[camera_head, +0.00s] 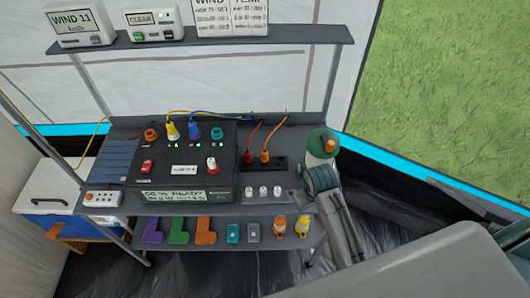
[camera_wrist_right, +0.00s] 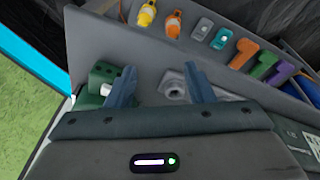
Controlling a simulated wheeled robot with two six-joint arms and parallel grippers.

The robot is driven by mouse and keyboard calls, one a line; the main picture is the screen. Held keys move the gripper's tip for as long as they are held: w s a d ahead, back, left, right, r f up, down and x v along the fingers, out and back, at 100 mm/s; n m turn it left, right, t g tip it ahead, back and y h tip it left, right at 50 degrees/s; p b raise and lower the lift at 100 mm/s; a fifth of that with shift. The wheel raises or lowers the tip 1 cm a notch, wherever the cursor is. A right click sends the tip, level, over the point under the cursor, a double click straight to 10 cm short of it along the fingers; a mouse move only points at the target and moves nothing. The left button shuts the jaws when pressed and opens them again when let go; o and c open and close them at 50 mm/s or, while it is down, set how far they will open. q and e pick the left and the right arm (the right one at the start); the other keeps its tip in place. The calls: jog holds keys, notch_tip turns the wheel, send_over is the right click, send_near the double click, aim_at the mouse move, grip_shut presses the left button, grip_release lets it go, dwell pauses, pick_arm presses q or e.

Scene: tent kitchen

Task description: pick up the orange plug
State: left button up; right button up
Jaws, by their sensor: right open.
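An orange plug (camera_head: 264,156) with an orange cable stands in a dark strip (camera_head: 280,164) on the table, beside a red one (camera_head: 248,156). Another orange plug-like piece (camera_head: 279,224) lies on the lower shelf beside a yellow one (camera_head: 303,226); both also show in the right wrist view, orange (camera_wrist_right: 172,23) and yellow (camera_wrist_right: 147,14). My right gripper (camera_wrist_right: 162,88) is open, with nothing between its jaws. In the head view my right arm reaches up to the table's right end, right of the strip; its fingertips are hard to make out there. My left gripper is not in view.
A dark control box (camera_head: 185,170) with coloured connectors fills the table's middle. White knobs (camera_head: 263,191) stand before the strip. Coloured L-shaped pieces (camera_head: 180,231) lie on the lower shelf.

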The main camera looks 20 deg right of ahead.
jog(key=w+a+r+n+g, duration=0.1)
jog(key=w+a+r, duration=0.1)
jog(key=w, duration=0.5)
jog(key=w+a+r+n, duration=0.1)
jog(key=w+a+r, duration=0.1)
jog(key=w, duration=0.5)
notch_tip(320, 180, up, 5)
jog(key=n+g, duration=0.1)
jog(key=n, duration=0.1)
send_over(265, 151)
jog(key=shift+a+r+y, duration=0.1)
jog(key=shift+a+y, duration=0.15)
jog(key=shift+y, duration=0.15)
jog(key=shift+w+f, duration=0.1)
jog(key=shift+f, duration=0.15)
notch_tip(265, 151, down, 4)
jog(key=shift+f+p, duration=0.25)
jog(key=shift+p, duration=0.45)
jog(key=shift+d+f+p, duration=0.1)
jog(key=shift+f+p, duration=0.3)
jog(key=shift+f, duration=0.15)
notch_tip(265, 151, down, 3)
jog(key=shift+w+d+f+p, duration=0.1)
jog(key=shift+d+f+p, duration=0.05)
jog(key=shift+p, duration=0.35)
jog(key=shift+f, duration=0.55)
grip_shut()
